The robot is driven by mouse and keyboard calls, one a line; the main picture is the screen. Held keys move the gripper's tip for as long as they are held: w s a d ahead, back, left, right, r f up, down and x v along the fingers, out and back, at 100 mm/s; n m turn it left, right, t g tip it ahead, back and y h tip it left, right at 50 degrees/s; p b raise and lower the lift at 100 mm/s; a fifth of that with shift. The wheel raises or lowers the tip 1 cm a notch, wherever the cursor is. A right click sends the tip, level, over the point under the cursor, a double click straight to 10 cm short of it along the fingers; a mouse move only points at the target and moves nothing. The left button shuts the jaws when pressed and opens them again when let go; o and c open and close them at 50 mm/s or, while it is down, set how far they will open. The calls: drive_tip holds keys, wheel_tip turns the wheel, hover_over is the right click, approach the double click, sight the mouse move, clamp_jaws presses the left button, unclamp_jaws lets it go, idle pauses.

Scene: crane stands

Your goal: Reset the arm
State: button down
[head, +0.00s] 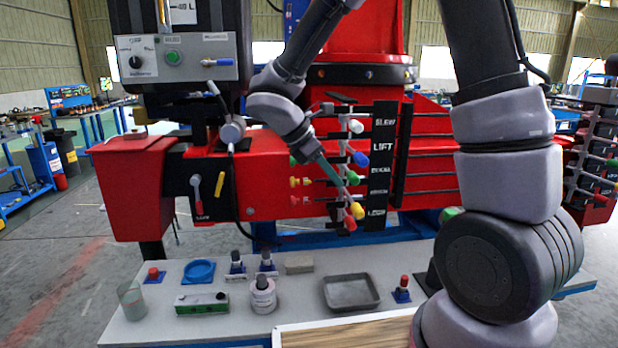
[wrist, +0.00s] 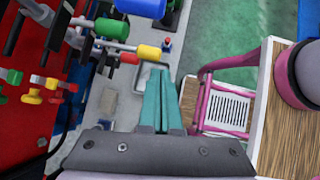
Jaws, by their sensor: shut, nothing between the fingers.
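My gripper (head: 342,186) has thin teal fingers and hangs in front of the red crane stand (head: 270,160), close to its lever bank (head: 352,165). The levers carry green, blue, yellow and red knobs, beside a black label strip (head: 383,145) reading SLEW and LIFT. I cannot tell from the head view whether the fingers touch a lever. In the wrist view the teal fingers (wrist: 165,88) lie together with nothing between them. The yellow knob (wrist: 148,52) and a blue knob (wrist: 140,7) are just beyond them. My arm covers part of the stand's right side.
Below is a grey bench (head: 240,318) with a grey tray (head: 351,291), a white jar (head: 263,298), a blue ring (head: 199,271) and a green level (head: 202,303). A pink frame (wrist: 228,100) and a wooden top (wrist: 275,105) stand at right in the wrist view.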

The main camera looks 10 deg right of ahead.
drive_tip(key=s+d+r+m+t+y, duration=0.3)
drive_tip(key=s+r+m, duration=0.3)
drive_tip(key=m, duration=0.6)
drive_tip(key=s+d+r+m+t+y, duration=0.2)
drive_tip(key=s+d+r+m+y, duration=0.3)
drive_tip(key=r+m, duration=0.6)
drive_tip(key=shift+s+d+m+t+y, duration=0.4)
drive_tip(key=shift+d+y, duration=0.15)
drive_tip(key=shift+y, duration=0.15)
drive_tip(key=shift+r, duration=0.1)
